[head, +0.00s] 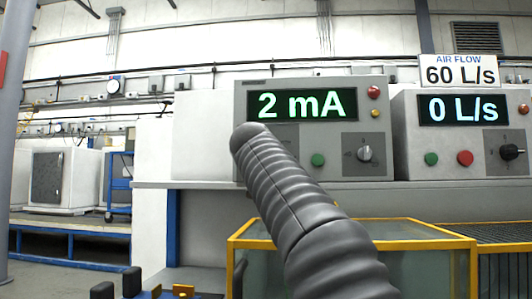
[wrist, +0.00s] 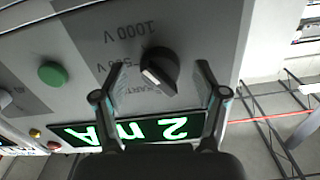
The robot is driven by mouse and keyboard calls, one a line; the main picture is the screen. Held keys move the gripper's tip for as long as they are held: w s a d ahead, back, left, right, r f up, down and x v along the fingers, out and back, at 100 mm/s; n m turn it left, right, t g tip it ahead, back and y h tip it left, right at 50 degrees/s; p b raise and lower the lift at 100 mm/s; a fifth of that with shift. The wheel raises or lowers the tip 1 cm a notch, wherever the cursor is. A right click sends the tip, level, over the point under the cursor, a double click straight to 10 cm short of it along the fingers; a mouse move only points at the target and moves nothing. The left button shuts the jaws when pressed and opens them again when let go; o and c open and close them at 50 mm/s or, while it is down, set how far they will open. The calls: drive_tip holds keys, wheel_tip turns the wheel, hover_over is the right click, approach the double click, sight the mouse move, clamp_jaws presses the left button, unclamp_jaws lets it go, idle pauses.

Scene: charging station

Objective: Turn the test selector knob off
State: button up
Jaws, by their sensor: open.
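The selector knob (wrist: 160,70) is black with a light pointer mark, in the wrist view. It sits on a grey panel with the labels "1000 V" and a partly hidden voltage label beside it. My gripper (wrist: 160,76) is open, with one finger on each side of the knob; I cannot tell whether either finger touches it. In the head view my arm covers this knob and my gripper. The tester (head: 290,85) there shows a lit "2 mA" display (head: 301,105), which appears upside down in the wrist view.
A green button (head: 318,160) and another knob (head: 365,153) are on the tester's right side. A second unit (head: 410,150) stands to the right, reading "0 L/s". A yellow-framed clear box (head: 420,238) is below, in front of the bench.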

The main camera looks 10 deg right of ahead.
drive_tip(key=shift+w, duration=0.15)
drive_tip(key=c, duration=1.1)
drive_tip(key=shift+c, duration=0.2)
